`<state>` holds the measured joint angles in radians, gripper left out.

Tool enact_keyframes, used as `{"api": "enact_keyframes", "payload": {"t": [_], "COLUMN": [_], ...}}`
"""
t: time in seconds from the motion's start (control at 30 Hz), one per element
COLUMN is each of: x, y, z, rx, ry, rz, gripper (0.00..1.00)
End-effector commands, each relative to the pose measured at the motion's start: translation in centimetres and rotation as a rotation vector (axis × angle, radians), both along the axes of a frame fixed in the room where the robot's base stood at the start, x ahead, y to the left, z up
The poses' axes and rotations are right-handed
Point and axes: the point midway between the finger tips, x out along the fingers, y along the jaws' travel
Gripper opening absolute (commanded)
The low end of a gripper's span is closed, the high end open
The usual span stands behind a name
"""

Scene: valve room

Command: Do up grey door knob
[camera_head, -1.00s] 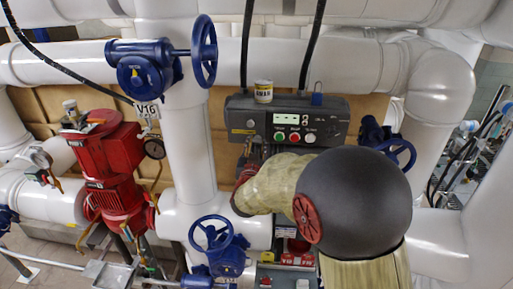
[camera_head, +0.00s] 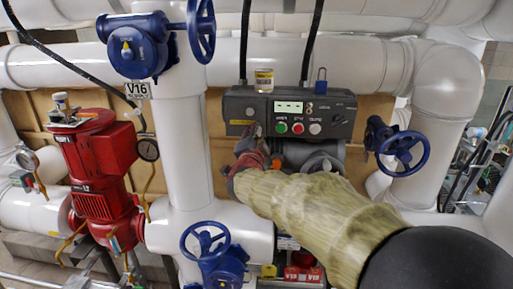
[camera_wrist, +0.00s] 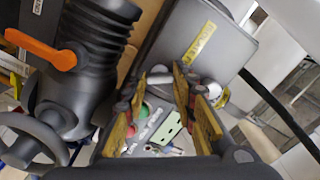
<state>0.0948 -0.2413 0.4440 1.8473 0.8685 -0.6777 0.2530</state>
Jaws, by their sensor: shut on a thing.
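The grey control box (camera_head: 345,113) hangs on the pipework, with a small display and coloured buttons on its front. My gripper (camera_head: 252,133) is at the lower left part of this front. In the wrist view my gripper (camera_wrist: 160,76) has its two yellow-padded fingers on either side of a small grey knob (camera_wrist: 160,79) and is shut on it. In the head view the fingers and wrist largely hide the knob, so its exact turn cannot be told.
A red pump (camera_head: 98,165) and a white upright pipe (camera_head: 185,150) stand left of my arm. In the wrist view an orange lever (camera_wrist: 40,48) and a dark handwheel (camera_wrist: 35,140) are close left.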

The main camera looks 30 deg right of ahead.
Motion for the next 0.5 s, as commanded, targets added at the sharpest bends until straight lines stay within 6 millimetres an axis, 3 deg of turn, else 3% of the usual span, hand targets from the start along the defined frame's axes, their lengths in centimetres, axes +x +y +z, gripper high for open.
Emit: {"api": "enact_keyframes", "payload": {"t": [0.5], "x": [-0.01], "y": [-0.02], "z": [-0.27], "rx": [0.356], "ry": [-0.242], "rz": [0.000], "gripper": [0.02]}}
